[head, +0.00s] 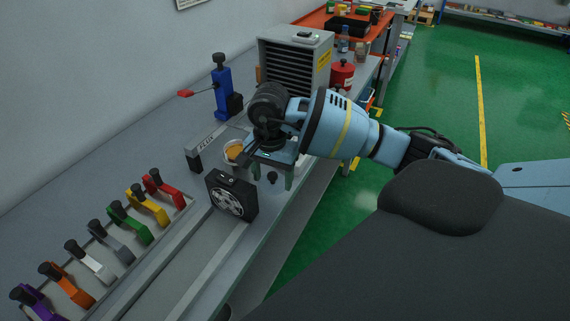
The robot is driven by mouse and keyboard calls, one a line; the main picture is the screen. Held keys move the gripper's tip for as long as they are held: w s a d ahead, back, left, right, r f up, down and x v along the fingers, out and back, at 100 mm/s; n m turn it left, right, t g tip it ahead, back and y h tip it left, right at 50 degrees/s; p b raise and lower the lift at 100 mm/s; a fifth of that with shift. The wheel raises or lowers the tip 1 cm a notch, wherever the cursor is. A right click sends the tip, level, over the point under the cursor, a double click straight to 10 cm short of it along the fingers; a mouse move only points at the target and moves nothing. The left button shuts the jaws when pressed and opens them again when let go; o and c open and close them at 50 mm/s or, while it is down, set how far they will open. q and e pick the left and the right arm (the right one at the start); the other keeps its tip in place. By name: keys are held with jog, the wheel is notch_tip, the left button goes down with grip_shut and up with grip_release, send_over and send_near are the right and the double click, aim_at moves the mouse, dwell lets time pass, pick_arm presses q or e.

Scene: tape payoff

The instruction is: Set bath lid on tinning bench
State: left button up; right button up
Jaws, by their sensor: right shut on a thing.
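My right gripper (272,178) reaches in from the right and points down over the front of the grey tinning bench (110,180). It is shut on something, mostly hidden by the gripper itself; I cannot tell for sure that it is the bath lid. A small black knob (272,178) shows between its fingers. Just left of the gripper is a small round bath (233,148) with a pale rim and orange inside, partly covered by a dark part. My left gripper is not in view.
A black box with a spoked wheel (230,197) stands close in front of the gripper. A labelled block (205,145), a blue stand with a red lever (221,92) and a grey louvred unit (295,65) are nearby. Several coloured clamps (121,222) line the left. A red can (342,75) stands behind.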

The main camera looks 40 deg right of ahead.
aim_at(268, 183)
jog(key=shift+w+a+f, duration=0.1)
jog(key=shift+w+a, duration=0.15)
jog(key=shift+a, duration=0.1)
jog(key=shift+a+f, duration=0.2)
jog(key=shift+f, duration=0.05)
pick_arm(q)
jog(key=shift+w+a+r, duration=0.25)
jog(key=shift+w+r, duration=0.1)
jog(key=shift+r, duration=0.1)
pick_arm(e)
jog(key=shift+f, duration=0.1)
jog(key=shift+f, duration=0.15)
jog(key=shift+f+b, duration=0.5)
jog(key=shift+f, duration=1.15)
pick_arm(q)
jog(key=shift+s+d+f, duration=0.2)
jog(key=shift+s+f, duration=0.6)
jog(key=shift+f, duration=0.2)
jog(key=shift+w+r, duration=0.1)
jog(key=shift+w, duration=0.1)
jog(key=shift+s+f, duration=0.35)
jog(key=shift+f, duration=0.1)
pick_arm(e)
jog(key=shift+f, duration=0.4)
